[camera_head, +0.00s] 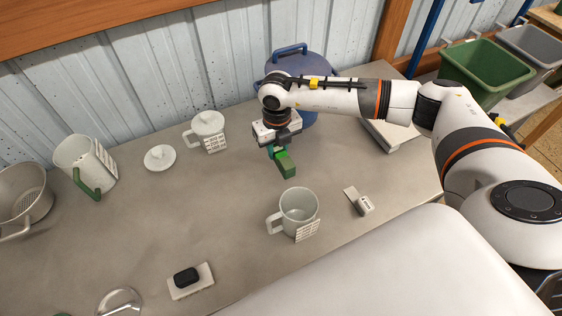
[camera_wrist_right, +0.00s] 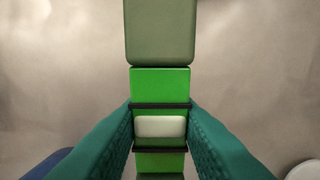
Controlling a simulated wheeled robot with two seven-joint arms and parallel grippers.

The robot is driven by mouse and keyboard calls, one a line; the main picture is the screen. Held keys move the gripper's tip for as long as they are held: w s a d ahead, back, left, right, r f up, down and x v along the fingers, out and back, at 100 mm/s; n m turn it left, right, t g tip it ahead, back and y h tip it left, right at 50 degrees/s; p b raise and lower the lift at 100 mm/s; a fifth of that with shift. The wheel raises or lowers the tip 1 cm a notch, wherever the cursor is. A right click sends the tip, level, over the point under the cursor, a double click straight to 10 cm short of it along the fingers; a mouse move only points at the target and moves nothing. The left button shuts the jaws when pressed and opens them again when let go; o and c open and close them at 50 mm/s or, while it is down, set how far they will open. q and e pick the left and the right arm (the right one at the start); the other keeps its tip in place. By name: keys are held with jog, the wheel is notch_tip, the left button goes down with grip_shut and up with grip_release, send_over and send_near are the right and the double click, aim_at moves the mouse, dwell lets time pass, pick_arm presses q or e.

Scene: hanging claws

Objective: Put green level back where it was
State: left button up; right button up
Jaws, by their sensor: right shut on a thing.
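The green level (camera_head: 286,164) is a short green bar in the head view, held above the grey table. In the right wrist view the level (camera_wrist_right: 160,82) runs up the middle, bright green with a pale section between dark bands and a duller grey-green end. My right gripper (camera_head: 277,148) is shut on it, with teal fingers (camera_wrist_right: 160,130) on both sides of the pale section in the wrist view. The arm comes in from the right. Whether the level touches the table cannot be told for sure. My left gripper is not in view.
A mug (camera_head: 298,207) stands in front of the gripper, and a small white item (camera_head: 361,203) lies to its right. A blue pot (camera_head: 300,62) stands behind. Bare table lies between.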

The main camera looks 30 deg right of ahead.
aim_at(277, 174)
jog(key=f, duration=0.3)
jog(key=shift+s+a+f, duration=0.25)
jog(key=shift+a, duration=0.1)
jog(key=shift+d+f, duration=0.1)
jog(key=shift+f, duration=0.25)
notch_tip(277, 174, down, 3)
jog(key=shift+f+p, duration=0.1)
jog(key=shift+p, duration=0.35)
jog(key=shift+w+f, duration=0.1)
jog(key=shift+f, duration=0.15)
jog(key=o, duration=0.8)
jog(key=shift+c, duration=0.2)
jog(key=shift+o, duration=1.4)
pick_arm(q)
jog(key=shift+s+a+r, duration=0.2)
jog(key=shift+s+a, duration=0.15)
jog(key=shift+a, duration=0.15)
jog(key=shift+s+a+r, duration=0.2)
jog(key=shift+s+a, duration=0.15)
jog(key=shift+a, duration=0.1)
